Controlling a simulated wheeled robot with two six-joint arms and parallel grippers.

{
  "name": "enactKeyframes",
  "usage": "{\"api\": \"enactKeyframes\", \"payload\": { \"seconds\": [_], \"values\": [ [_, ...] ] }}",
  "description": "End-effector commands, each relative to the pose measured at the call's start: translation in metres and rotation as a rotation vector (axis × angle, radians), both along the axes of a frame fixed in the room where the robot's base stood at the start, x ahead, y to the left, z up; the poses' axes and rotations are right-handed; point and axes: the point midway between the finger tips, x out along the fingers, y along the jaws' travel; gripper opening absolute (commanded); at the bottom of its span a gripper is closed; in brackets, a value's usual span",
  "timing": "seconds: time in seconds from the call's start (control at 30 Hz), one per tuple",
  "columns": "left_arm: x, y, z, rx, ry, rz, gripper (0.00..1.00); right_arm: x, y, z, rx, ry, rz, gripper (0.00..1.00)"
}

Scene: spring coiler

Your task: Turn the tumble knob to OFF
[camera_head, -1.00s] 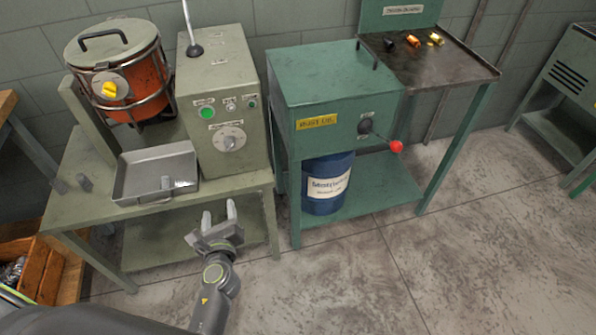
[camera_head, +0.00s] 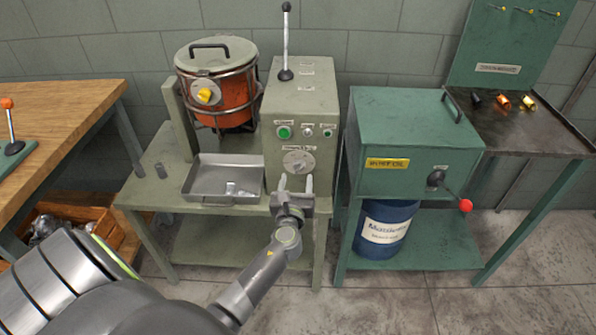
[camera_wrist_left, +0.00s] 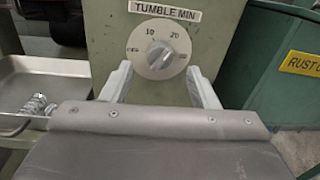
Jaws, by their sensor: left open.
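The tumble knob (camera_head: 298,161) is a grey dial on a pale round plate, low on the front of the green control box (camera_head: 318,100). In the left wrist view the knob (camera_wrist_left: 161,55) shows under a "TUMBLE MIN" label, with 10 and 20 marked on its plate. My left gripper (camera_head: 295,183) is open and empty, just in front of and slightly below the knob. In the left wrist view its fingers (camera_wrist_left: 160,83) stand to the left and right below the dial, apart from the knob as far as I can tell. My right gripper is not in view.
A metal tray (camera_head: 222,160) with small coiled parts sits left of the box. An orange drum (camera_head: 238,98) stands behind it. A green rust oil cabinet (camera_head: 400,170) with a red-ended lever (camera_head: 465,205) is on the right. A wooden bench (camera_head: 70,100) is at the left.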

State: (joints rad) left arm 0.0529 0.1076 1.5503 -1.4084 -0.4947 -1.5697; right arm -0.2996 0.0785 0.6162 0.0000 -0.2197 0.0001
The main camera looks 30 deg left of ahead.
Motion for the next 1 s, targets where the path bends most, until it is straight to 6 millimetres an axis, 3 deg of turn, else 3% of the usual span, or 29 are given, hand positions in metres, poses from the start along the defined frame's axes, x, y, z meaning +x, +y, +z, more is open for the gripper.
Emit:
{"api": "enactKeyframes", "payload": {
  "seconds": [0.23,0.67,1.0],
  "values": [
    [0.032,0.017,-0.001,-0.001,0.0,0.0,0.54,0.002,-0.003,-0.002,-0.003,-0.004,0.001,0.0],
    [0.04,0.021,0.0,-0.002,0.0,0.0,0.54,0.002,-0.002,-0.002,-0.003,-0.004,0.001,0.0],
    [0.04,0.021,-0.001,-0.002,0.0,0.0,0.1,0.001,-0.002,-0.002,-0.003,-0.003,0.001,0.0]
  ]
}}
